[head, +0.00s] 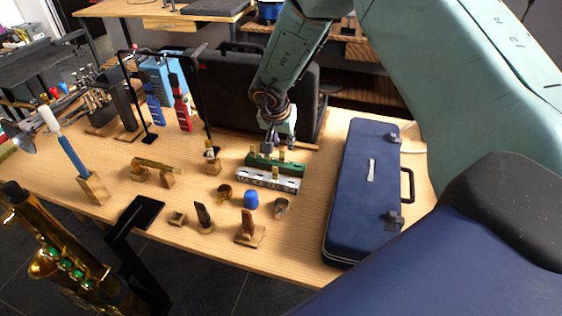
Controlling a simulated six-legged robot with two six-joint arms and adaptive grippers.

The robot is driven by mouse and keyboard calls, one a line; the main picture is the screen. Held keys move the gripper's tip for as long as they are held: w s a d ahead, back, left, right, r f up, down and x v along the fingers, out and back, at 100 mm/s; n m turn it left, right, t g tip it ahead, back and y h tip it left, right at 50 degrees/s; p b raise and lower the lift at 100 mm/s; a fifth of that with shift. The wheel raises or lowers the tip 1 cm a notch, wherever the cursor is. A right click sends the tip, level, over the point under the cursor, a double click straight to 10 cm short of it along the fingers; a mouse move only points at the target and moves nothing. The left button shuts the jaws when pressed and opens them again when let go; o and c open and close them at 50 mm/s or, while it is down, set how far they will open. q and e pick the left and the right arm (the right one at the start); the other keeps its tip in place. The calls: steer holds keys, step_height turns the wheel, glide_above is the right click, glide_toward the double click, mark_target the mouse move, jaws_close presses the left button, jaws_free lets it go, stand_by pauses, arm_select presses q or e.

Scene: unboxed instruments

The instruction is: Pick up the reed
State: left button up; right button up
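A green rack (275,165) and a white rack (267,181) lie side by side on the wooden table. Small tan upright pieces stand in them, and they look like reeds; one such reed (282,154) stands in the green rack. My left gripper is not in view.
A blue case (362,200) lies right of the racks; a black case (228,95) stands behind them. In front are a blue cup-like piece (251,200) and small wooden stands (250,235). A saxophone (65,255) stands at the front left.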

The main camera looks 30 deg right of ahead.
mark_target(282, 152)
steer(key=x, duration=0.1)
steer(key=b+x, duration=0.1)
steer(key=x, duration=0.1)
steer(key=a+x, duration=0.1)
steer(key=x, duration=0.1)
steer(key=shift+f, duration=0.1)
steer(key=shift+d+f, duration=0.3)
steer(key=shift+f, duration=0.05)
steer(key=shift+r, duration=0.1)
steer(key=shift+a, duration=0.1)
steer(key=shift+a, duration=0.1)
steer(key=shift+c, duration=0.7)
steer(key=c, duration=0.3)
